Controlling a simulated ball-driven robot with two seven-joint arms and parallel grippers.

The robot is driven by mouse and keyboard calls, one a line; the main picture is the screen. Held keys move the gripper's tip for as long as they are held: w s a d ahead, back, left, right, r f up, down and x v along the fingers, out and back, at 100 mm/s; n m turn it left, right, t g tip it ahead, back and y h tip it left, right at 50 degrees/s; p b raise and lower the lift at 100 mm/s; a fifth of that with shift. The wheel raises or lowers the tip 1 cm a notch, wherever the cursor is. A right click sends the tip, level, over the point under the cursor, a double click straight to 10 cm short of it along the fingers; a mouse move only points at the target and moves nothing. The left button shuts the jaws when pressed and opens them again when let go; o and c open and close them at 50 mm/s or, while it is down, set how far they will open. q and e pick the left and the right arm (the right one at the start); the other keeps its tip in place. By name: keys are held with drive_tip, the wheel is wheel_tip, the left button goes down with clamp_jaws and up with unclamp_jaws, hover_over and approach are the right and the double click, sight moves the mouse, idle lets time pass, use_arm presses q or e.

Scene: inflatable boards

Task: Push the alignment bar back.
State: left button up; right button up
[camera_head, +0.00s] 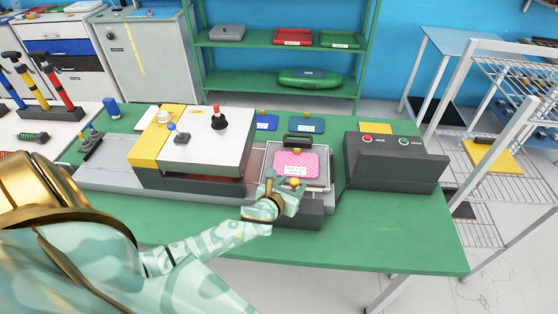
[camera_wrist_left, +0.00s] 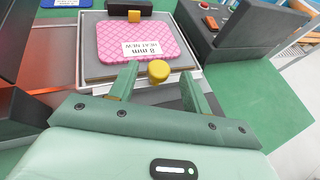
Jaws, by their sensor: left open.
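A pink patterned board (camera_head: 297,163) with a white label lies on a grey tray (camera_head: 322,186) on the green table. It also shows in the wrist view (camera_wrist_left: 176,32). A dark bar (camera_head: 299,139) with an orange block (camera_wrist_left: 134,16) stands at the board's far edge. A yellow knob (camera_wrist_left: 159,71) sits at the tray's near edge. I cannot tell which of these parts is the alignment bar. My left gripper (camera_head: 283,188) is open, its fingers on either side of the knob; contact is unclear. My right gripper is not in view.
A grey and yellow machine (camera_head: 205,140) with a red-topped lever stands left of the tray. A dark control box (camera_head: 395,160) with red and green buttons stands right. Two blue boards (camera_head: 306,125) lie behind. The green table (camera_head: 400,235) is clear at front right.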

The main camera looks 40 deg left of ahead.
use_arm(q)
drive_tip(key=p+v, duration=0.2)
drive_tip(key=v, duration=1.3)
drive_tip(key=shift+s, duration=0.25)
drive_tip(key=shift+d, duration=0.1)
